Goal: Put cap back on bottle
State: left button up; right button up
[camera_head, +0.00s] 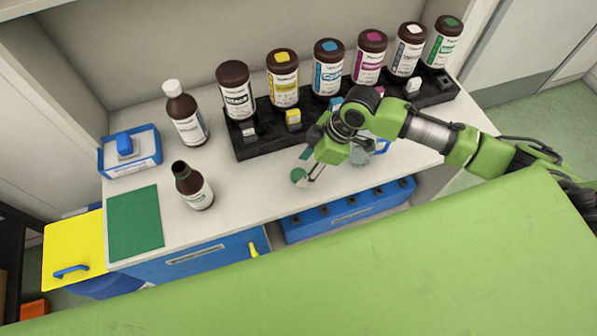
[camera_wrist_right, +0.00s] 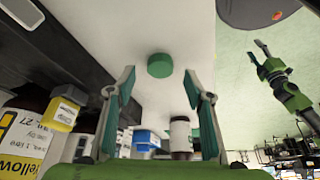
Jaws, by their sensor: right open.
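A brown bottle with a bare dark neck (camera_head: 193,187) and a green-marked label stands upright on the white counter, left of my right arm. A round green cap (camera_head: 298,174) lies on the counter to its right. In the right wrist view, the cap (camera_wrist_right: 160,66) is just beyond the fingertips, roughly centred between them. My right gripper (camera_wrist_right: 158,84) is open and empty. In the head view my right gripper (camera_head: 307,170) is at the cap; whether it touches is hard to tell. My left gripper (camera_wrist_right: 261,50) shows small in the right wrist view, its fingers apart.
A black rack (camera_head: 247,147) with several labelled brown bottles stands behind my right gripper. A white-capped bottle (camera_head: 185,113) and a blue box (camera_head: 130,160) stand at the left. A green mat (camera_head: 135,222) lies at the front left. The counter between the open bottle and the cap is clear.

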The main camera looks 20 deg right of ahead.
aim_at(298, 176)
jog(key=shift+x, duration=1.4)
jog(key=shift+c, duration=0.4)
jog(key=c, duration=0.8)
jog(key=shift+o, duration=0.2)
jog(key=shift+r, duration=0.1)
